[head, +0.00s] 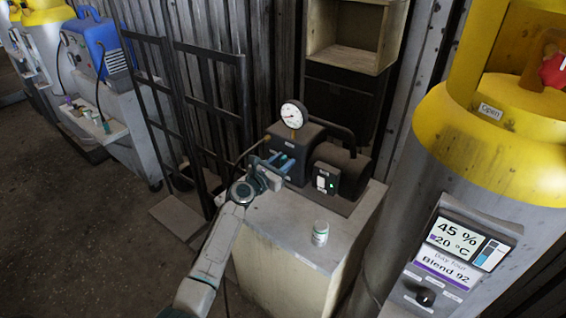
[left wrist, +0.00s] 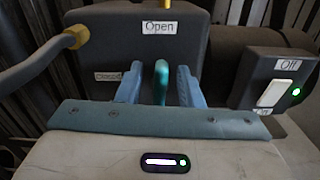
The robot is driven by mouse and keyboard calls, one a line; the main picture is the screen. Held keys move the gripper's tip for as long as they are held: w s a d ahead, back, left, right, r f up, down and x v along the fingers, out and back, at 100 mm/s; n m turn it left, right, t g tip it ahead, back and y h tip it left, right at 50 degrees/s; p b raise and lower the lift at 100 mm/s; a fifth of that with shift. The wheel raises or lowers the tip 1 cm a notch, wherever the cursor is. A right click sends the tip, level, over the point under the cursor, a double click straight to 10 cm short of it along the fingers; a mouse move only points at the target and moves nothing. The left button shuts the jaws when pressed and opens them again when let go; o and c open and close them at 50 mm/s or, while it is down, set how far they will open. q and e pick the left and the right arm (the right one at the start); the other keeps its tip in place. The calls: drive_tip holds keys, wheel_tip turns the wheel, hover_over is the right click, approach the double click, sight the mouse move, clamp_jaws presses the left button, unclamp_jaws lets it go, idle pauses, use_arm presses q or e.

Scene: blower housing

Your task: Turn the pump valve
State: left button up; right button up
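The pump (head: 311,131) is a dark box with a motor, standing on a pale cabinet. In the left wrist view its dark face (left wrist: 190,45) carries an "Open" label (left wrist: 157,28) above and a partly covered "Closed" label (left wrist: 108,76) at left. The teal valve handle (left wrist: 161,82) stands upright, its top toward "Open"; its lower end is hidden by my gripper body. My left gripper (head: 278,160) is at the pump's front. Its two blue fingers (left wrist: 160,88) are apart, one on each side of the handle, with gaps visible. My right gripper is not in view.
A round gauge (head: 294,115) rises from the pump. A switch box (head: 327,180) with a green light sits right of the valve. A small jar (head: 320,233) stands on the cabinet top (head: 285,222). A large yellow-topped cylinder (head: 410,190) is at right, a hand truck (head: 180,100) at left.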

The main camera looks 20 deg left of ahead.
use_arm(q)
drive_tip(key=shift+w, duration=0.15)
clamp_jaws()
